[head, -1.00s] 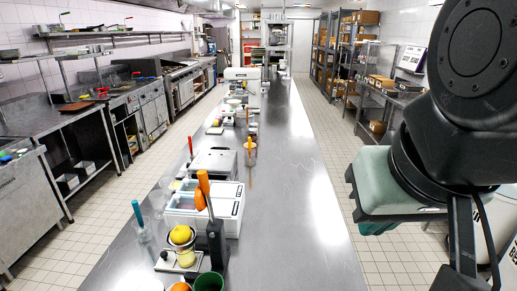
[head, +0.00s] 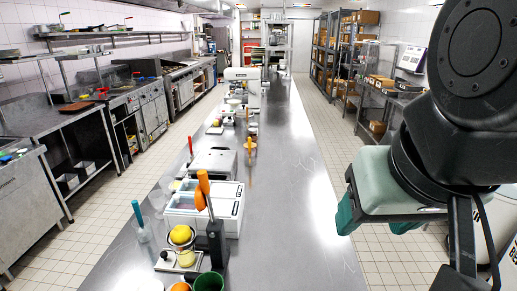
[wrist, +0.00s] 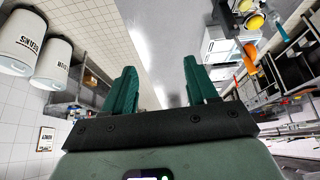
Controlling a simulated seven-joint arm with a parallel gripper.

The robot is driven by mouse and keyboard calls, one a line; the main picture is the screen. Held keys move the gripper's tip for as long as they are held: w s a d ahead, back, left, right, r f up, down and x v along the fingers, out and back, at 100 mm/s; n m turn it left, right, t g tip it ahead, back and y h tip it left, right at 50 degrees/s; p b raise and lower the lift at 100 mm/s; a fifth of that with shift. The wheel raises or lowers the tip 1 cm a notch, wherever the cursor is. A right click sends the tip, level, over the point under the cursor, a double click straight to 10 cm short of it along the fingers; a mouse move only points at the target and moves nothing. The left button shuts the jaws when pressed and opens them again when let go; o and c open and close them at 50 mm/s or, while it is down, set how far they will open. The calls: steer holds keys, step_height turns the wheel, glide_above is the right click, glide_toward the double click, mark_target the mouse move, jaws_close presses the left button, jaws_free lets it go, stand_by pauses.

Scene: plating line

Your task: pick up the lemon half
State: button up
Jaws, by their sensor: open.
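The yellow lemon half (head: 181,236) sits on top of a glass juicer or press with a metal lever stand and orange handle, at the near left of the steel counter. In the wrist view a yellow round piece (wrist: 255,21) shows near the top right, beside the orange handle. My gripper (head: 375,222) is at the right, beyond the counter's right edge and well apart from the lemon. In the wrist view its two teal fingers (wrist: 160,78) stand wide apart with nothing between them.
White lidded containers (head: 207,207) stand behind the lever stand (head: 217,244). A green cup (head: 208,282) and an orange piece (head: 180,287) are at the near edge. A teal-handled tool (head: 140,220) stands left of the lemon. The counter's right half (head: 300,220) is clear.

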steer(key=o, duration=0.6)
steer(key=w+a+r+n+t+y, duration=0.1)
steer(key=w+a+r+y, duration=0.15)
steer(key=w+a, duration=0.6)
steer(key=w+a+r+n+t+y, duration=0.2)
steer(key=w+a+y, duration=0.1)
steer(key=w+a, duration=0.55)
steer(key=m+t+h, duration=0.1)
steer(key=m+t, duration=0.1)
steer(key=t, duration=0.1)
glide_above(183, 226)
steer(key=d, duration=0.2)
step_height(183, 226, down, 10)
steer(key=s+a+f+m+t+h, duration=0.1)
steer(key=s+f+h, duration=0.2)
steer(key=f, duration=0.6)
steer(key=s+a+f+m+t+h, duration=0.1)
steer(key=s+a+f+t+h, duration=0.15)
steer(key=f, duration=0.55)
steer(key=s+a+f+m+t+h, duration=0.15)
steer(key=s+f, duration=0.25)
steer(key=f, duration=0.5)
steer(key=shift+g+h, duration=0.25)
steer(key=shift+g, duration=0.05)
steer(key=x, duration=1)
steer(key=shift+w+d+f, duration=0.1)
steer(key=shift+w+d, duration=0.25)
steer(key=shift+d, duration=0.05)
